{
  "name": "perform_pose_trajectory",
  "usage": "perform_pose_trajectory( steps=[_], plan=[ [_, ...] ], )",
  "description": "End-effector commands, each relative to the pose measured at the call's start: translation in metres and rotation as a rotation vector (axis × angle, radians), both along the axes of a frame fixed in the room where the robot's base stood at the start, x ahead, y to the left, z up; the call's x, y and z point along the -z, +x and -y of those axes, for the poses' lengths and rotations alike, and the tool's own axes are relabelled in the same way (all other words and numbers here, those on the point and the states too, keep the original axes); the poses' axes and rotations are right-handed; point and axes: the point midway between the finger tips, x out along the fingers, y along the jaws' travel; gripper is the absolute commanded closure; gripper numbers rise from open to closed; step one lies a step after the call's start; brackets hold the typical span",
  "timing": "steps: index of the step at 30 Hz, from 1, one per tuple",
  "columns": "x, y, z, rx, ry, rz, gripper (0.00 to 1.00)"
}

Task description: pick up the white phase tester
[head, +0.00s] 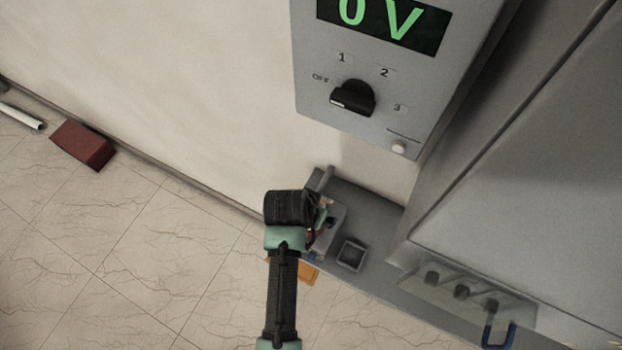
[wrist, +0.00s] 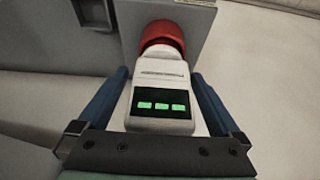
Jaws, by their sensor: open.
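The white phase tester (wrist: 160,90) shows large in the wrist view, with a dark display of green segments and a red end pointing away from me. The blue fingers of my gripper (wrist: 160,78) stand apart, one on each side of its white body, with narrow gaps that look free of contact. In the head view my gripper (head: 322,218) is over the grey ledge by the wall. My wrist hides most of the tester there, and I cannot make it out clearly.
A grey panel (head: 385,85) reading 0 V hangs above my gripper. A small square open box (head: 351,256) sits on the ledge to the right, and a large grey cabinet (head: 530,190) stands beyond. A dark red block (head: 83,145) lies on the open tiled floor at left.

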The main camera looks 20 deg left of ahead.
Motion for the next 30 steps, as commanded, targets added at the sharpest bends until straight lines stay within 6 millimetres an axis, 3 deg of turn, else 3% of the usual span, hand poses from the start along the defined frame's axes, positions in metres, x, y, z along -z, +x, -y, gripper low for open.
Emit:
perform_pose_trajectory(
  steps=[3, 20, 30],
  plan=[
    [-0.0003, 0.0001, 0.0000, 0.000, 0.000, 0.000, 0.00],
    [-0.0005, 0.0000, 0.0001, 0.000, 0.000, 0.000, 1.00],
    [-0.0080, 0.0011, -0.0003, 0.001, 0.001, 0.003, 1.00]
  ],
)
